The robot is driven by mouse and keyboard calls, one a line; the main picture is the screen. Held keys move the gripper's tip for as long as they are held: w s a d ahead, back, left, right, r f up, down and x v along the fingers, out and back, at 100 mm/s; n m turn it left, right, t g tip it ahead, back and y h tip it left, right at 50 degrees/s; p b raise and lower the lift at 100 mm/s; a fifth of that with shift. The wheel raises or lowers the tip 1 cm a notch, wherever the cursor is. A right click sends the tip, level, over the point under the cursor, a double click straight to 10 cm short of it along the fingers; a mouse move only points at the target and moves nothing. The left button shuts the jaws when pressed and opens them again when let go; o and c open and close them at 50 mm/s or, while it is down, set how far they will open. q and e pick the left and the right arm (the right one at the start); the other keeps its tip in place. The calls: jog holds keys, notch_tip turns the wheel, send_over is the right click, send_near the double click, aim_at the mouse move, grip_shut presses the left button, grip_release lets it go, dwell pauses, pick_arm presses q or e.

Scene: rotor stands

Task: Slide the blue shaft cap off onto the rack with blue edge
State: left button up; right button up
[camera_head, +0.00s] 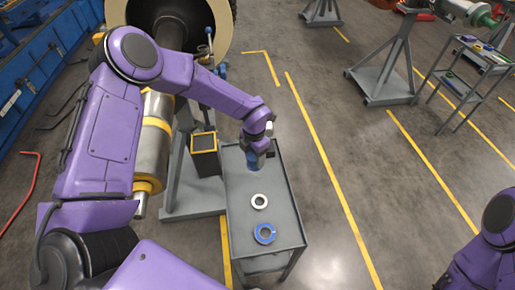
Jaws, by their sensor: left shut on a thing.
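My left gripper (258,149) is over the far end of a grey cart (285,196), pointing down. It is shut on a small blue part (253,161), which looks like the blue shaft cap; the fingers partly hide it. I cannot tell whether this part touches the cart top. A blue ring (265,234) lies flat near the cart's near end, and a white ring (260,201) lies between it and the gripper. I see no clear blue edge on this cart. My right gripper is out of view; only part of that arm shows at lower right.
A rotor stand with a silver and yellow shaft (155,140) stands left of the cart. A black box with a yellow rim (204,142) is beside the cart. Another cart (464,86) and a grey stand (385,75) are at upper right. The floor right of the near cart is clear.

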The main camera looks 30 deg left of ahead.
pick_arm(q)
jog(key=shift+w+f, duration=0.1)
jog(key=shift+f, duration=0.25)
notch_tip(320, 180, down, 6)
jog(key=b, duration=0.5)
jog(key=o, duration=1)
notch_tip(320, 180, up, 8)
jog(key=p, duration=0.6)
